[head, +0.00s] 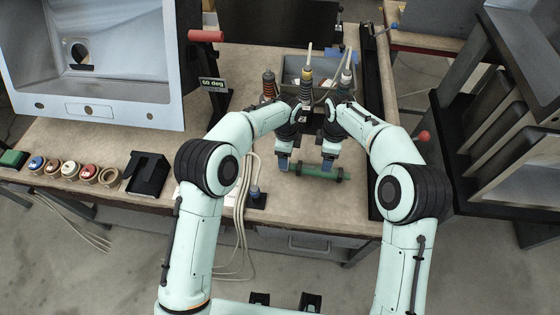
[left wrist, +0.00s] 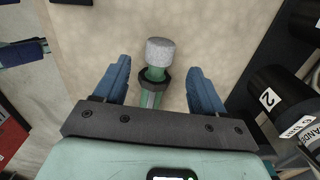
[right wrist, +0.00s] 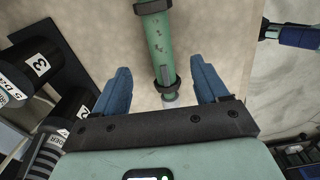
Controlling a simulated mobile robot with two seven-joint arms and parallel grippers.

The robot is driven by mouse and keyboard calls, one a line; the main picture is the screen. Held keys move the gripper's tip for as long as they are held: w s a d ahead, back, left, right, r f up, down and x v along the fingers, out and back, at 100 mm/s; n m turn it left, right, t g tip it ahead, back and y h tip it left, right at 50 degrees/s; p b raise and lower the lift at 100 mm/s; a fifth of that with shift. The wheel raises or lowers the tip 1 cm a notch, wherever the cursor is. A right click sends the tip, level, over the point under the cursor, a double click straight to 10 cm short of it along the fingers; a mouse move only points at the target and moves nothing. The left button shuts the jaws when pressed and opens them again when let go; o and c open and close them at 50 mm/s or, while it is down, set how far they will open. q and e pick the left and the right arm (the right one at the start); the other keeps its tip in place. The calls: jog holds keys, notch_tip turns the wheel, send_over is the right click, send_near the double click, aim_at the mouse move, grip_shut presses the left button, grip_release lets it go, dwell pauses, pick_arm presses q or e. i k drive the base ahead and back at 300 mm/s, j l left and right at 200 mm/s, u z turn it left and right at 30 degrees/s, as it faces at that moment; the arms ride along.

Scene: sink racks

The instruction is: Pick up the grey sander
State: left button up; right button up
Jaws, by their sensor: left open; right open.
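The sander is a green tube with dark collars and a rough grey drum at one end. It lies on the workbench below my grippers in the head view (head: 318,172). In the left wrist view its grey drum (left wrist: 160,52) shows between the finger lines. In the right wrist view its green body (right wrist: 160,50) runs up the picture from between the fingers. My left gripper (head: 284,163) is open and empty near the sander's left end. My right gripper (head: 329,158) is open and empty above its middle or right part. Whether the fingers touch it cannot be told.
Upright tools (head: 307,85) and a grey bin (head: 292,68) stand behind my grippers. A large grey cabinet (head: 90,70) is at the left. Tape rolls (head: 88,174) and a black holder (head: 148,174) line the front left. Pale cables (head: 242,215) hang over the front edge.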

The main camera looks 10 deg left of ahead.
aim_at(306, 89)
jog(key=k, duration=1)
